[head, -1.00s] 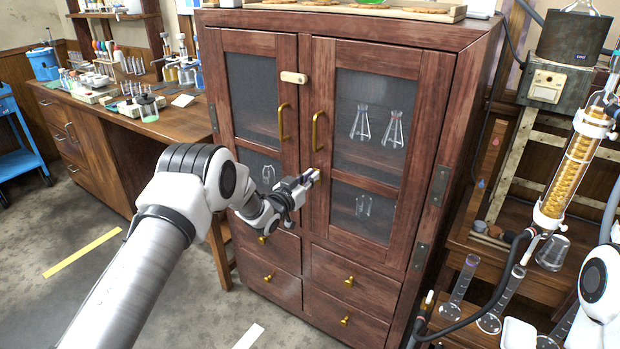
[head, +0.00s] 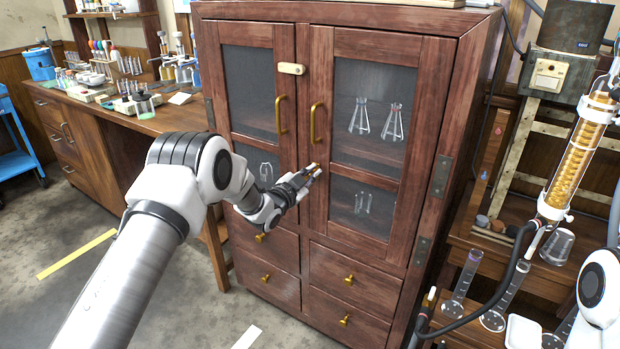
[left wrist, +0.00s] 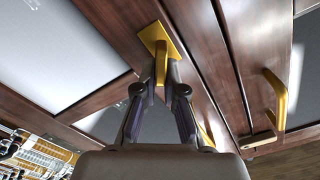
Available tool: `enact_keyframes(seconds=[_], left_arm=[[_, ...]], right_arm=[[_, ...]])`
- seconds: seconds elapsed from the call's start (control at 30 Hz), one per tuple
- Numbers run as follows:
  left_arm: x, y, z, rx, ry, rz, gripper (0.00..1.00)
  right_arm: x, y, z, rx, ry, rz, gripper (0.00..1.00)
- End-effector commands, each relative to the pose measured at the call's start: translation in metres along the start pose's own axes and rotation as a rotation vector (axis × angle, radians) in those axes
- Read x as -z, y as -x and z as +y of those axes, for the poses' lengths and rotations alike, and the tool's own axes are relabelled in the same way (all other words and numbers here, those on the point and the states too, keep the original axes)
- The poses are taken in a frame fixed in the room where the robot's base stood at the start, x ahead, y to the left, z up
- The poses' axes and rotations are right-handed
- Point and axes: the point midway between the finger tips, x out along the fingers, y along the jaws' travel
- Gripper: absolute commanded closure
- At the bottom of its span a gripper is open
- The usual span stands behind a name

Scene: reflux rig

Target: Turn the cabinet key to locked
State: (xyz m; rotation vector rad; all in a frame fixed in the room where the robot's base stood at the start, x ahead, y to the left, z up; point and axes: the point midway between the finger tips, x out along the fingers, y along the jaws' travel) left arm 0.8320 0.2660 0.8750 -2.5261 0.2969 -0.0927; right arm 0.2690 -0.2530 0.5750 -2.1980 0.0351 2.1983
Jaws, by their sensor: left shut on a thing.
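The reddish-brown wooden cabinet (head: 433,110) stands in the middle of the head view with both glazed doors closed. In the left wrist view a brass lock plate (left wrist: 152,32) sits on the door frame, and the brass cabinet key (left wrist: 161,66) stands out from it. My left gripper (left wrist: 163,80) is shut on the key, with a fingertip on each side. In the head view my left gripper (head: 312,172) is at the right door's inner edge, below the handles, and hides most of the key. My right gripper is out of view.
Two brass handles (head: 281,118) (head: 314,123) and a cream latch block (head: 291,69) are above my left gripper. Glass flasks (head: 393,122) stand behind the glass. Brass-knobbed drawers (head: 275,283) are below. A cluttered bench (head: 125,125) stands left, the glass rig (head: 578,155) right.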

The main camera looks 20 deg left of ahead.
Motion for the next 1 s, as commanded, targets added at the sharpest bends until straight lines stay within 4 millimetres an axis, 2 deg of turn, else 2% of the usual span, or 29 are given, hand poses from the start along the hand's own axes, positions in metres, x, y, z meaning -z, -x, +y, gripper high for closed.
enact_keyframes(seconds=[0.03,0.7,1.0], left_arm=[[-0.003,0.000,0.003,-0.001,-0.040,0.000,1.00],[-0.007,0.000,0.014,-0.001,-0.669,0.000,1.00],[-0.009,0.000,0.016,-0.002,-0.877,-0.001,1.00]], right_arm=[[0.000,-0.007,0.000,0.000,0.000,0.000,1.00],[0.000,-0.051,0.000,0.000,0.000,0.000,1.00],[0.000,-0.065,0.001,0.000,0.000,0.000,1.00]])
